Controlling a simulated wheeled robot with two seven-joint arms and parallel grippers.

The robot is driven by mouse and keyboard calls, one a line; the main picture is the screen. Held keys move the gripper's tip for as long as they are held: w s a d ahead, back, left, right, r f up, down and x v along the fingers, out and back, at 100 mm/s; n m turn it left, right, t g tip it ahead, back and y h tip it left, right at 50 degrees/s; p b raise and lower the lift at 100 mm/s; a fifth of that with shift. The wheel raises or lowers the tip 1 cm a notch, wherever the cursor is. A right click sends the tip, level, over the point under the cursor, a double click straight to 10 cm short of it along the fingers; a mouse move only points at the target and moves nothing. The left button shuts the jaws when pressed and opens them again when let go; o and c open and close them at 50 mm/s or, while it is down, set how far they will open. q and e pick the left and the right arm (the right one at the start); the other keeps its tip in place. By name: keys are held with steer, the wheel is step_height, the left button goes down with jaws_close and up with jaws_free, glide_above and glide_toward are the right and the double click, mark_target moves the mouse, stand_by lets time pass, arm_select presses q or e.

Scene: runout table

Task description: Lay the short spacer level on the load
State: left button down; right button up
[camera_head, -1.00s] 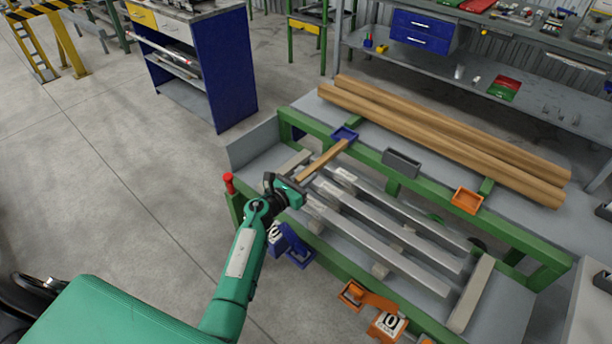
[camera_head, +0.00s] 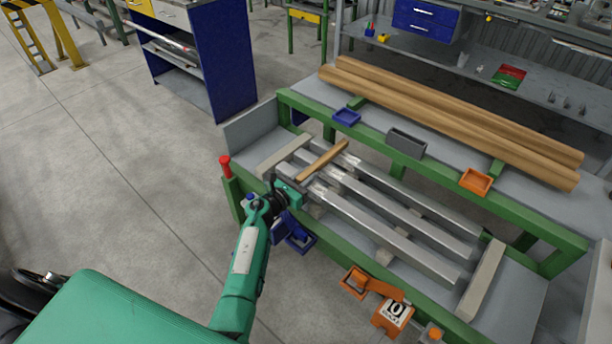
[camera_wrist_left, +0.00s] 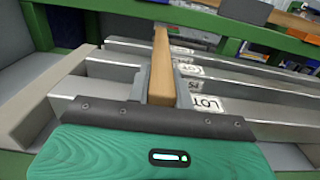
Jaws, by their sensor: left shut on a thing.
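The short spacer (camera_head: 324,160) is a light-brown wooden strip. It lies across the load (camera_head: 388,213), several grey metal bars with white labels, near their left end. My left gripper (camera_head: 292,188) is shut on the spacer's near end, over the nearest bar. In the left wrist view the spacer (camera_wrist_left: 160,70) runs away from me between the two fingers, crossing above the bars (camera_wrist_left: 215,85). It looks about level; I cannot tell whether it touches every bar. My right gripper is not in view.
A green-framed table (camera_head: 432,182) holds the bars, with grey end blocks (camera_head: 483,280). Long wooden beams (camera_head: 450,120) lie on the rear shelf. Blue (camera_head: 346,117), grey (camera_head: 406,143) and orange (camera_head: 475,181) trays sit along the rail. A red knob (camera_head: 225,160) stands at the left corner.

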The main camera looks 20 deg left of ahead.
arm_select(q)
steer(key=c, duration=1.2)
jaws_free()
steer(key=shift+o, duration=0.2)
